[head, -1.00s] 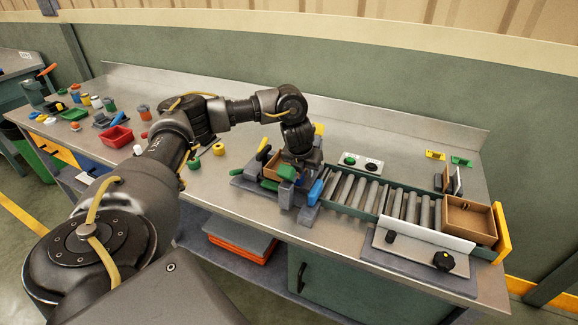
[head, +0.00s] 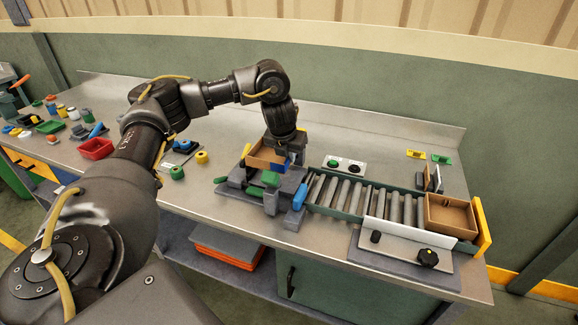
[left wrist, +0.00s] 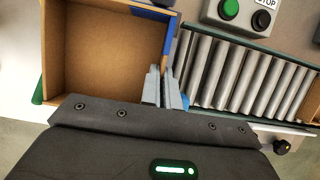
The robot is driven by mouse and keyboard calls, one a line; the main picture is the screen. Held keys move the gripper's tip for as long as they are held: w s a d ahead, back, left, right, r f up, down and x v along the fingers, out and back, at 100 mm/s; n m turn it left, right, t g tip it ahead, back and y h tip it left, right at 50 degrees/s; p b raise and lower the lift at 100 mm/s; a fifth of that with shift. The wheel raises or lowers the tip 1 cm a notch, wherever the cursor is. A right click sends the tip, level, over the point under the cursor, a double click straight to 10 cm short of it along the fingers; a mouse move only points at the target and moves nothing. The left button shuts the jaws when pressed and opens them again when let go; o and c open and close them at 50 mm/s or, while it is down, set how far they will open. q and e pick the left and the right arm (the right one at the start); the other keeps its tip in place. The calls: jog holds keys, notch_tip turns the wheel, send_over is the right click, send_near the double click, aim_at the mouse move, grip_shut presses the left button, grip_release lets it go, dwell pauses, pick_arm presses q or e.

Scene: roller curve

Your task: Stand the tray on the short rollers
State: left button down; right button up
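A brown open tray (head: 262,155) with a blue patch on its wall hangs at my left gripper (head: 290,157), above the grey and green fixture at the left end of the roller line. In the left wrist view the tray (left wrist: 100,60) looks empty, and the fingers of my left gripper (left wrist: 163,90) are closed around its right wall, by the blue patch. The rollers (head: 350,193) run to the right of the fixture; they also show in the left wrist view (left wrist: 225,70). Whatever lies directly beneath the tray is hidden. My right gripper is in neither view.
A second brown tray (head: 450,213) sits at the right end of the line by a yellow end plate (head: 482,226). A blue-handled part (head: 302,192) stands beside the rollers. A button box (head: 344,166) is behind them. A white guard (head: 405,238) runs along the front.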

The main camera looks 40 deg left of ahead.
pick_arm(q)
notch_tip(320, 180, up, 3)
jog(key=shift+f, duration=0.2)
jog(key=shift+r+p, duration=0.3)
jog(key=shift+p, duration=0.1)
notch_tip(320, 180, up, 6)
jog(key=r+m+p, duration=0.1)
jog(key=m+p, duration=0.1)
jog(key=p, duration=0.5)
jog(key=s+d+f+m+g+h+b, duration=0.1)
jog(key=s+d+f+m+g+b, duration=0.1)
jog(key=d+m, duration=0.7)
jog(key=s+d+f+m+g+h+b, duration=0.2)
jog(key=s+d+f+m, duration=0.3)
jog(key=d, duration=1.1)
jog(key=s+d+f+m+g+h+b, duration=0.2)
jog(key=s+d+m, duration=0.5)
jog(key=d+m, duration=0.6)
notch_tip(320, 180, down, 2)
jog(key=shift+d+f+m+g+b, duration=0.2)
jog(key=shift+d+m+g+b, duration=0.1)
jog(key=shift+g+b, duration=0.4)
